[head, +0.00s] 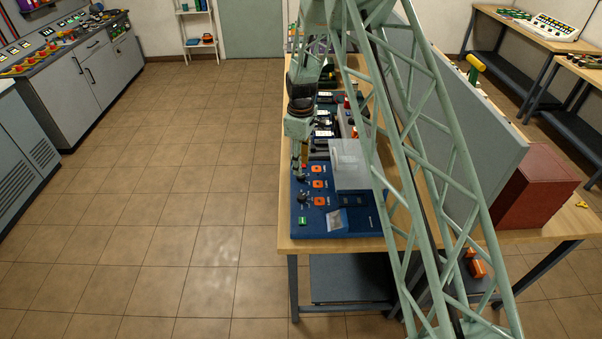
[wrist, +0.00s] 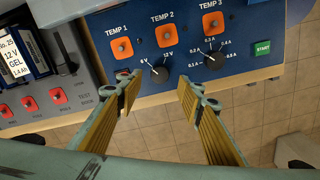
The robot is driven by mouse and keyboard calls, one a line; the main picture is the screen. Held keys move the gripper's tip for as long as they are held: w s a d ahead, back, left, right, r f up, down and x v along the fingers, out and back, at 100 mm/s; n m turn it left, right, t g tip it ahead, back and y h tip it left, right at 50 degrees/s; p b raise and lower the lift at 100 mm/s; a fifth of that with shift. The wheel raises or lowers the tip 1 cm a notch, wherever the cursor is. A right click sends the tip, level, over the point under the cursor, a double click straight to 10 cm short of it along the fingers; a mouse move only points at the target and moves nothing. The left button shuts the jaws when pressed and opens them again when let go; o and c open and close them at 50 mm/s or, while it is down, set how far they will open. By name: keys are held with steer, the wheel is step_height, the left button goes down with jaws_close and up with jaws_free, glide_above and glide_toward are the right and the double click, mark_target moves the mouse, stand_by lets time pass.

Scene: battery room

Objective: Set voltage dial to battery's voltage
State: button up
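The blue charger panel (head: 308,222) sits at the near end of the bench. In the wrist view its black voltage dial (wrist: 159,74) has a left label that looks like 6 V and a right label of 12 V. I cannot tell its pointer setting surely. A battery (wrist: 12,60) at the left reads No. 25, 12 V, GEL, 1.4 Ah. My gripper (wrist: 158,92) is open and empty, its yellow-padded fingers apart on either side below the voltage dial. In the head view my gripper (head: 299,168) is low over the panel's left side.
A second black dial (wrist: 213,58) with ampere labels is right of the voltage dial. Orange switches TEMP 1 (wrist: 121,48), TEMP 2 (wrist: 166,36) and TEMP 3 (wrist: 211,23) line up above. A green START button (wrist: 263,48) is at right.

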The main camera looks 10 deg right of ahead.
steer(key=shift+f+p, duration=0.35)
steer(key=shift+f, duration=2.25)
steer(key=c, duration=0.9)
